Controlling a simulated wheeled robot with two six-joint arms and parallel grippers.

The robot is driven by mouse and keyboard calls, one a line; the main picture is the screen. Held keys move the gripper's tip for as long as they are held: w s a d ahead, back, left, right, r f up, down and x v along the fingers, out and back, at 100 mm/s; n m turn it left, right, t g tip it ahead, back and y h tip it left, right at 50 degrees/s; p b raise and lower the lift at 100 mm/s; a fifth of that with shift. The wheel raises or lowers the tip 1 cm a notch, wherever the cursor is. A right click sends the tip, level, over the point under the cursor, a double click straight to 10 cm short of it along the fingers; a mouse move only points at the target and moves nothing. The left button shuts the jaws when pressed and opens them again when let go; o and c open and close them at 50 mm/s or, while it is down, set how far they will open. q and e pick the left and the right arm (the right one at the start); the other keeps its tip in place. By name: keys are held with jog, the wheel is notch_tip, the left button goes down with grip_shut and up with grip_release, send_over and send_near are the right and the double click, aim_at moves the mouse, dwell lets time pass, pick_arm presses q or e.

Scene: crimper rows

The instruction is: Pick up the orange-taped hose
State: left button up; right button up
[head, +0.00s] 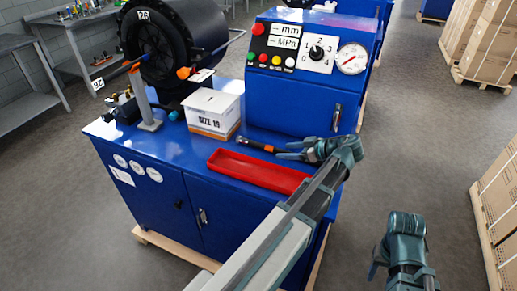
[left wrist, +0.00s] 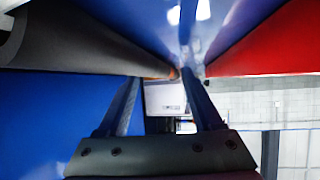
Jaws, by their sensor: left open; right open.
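A short black hose with an orange band (head: 268,148) lies on the blue bench top, between the white box and my left gripper. My left gripper (head: 284,151) is open, low over the bench, with its fingertips close to the banded end of the hose. In the left wrist view its two fingers (left wrist: 165,105) are apart with nothing clearly between them. A large dark round shape (left wrist: 85,42), probably the hose, fills the upper left there. I cannot tell whether it touches a finger. My right gripper (head: 400,262) is open and empty, low at right, away from the bench.
A red tray (head: 255,172) lies along the bench's front, close to my left gripper. A white box marked SIZE 19 (head: 212,112) stands behind the hose. A blue control cabinet (head: 300,85) stands at the back. A black drum machine (head: 165,45) is at left. Stacked cartons (head: 500,195) are at right.

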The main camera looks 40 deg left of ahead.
pick_arm(q)
jog(key=shift+x, duration=0.85)
grip_shut()
jog(key=shift+d, duration=0.1)
dwell(0.6)
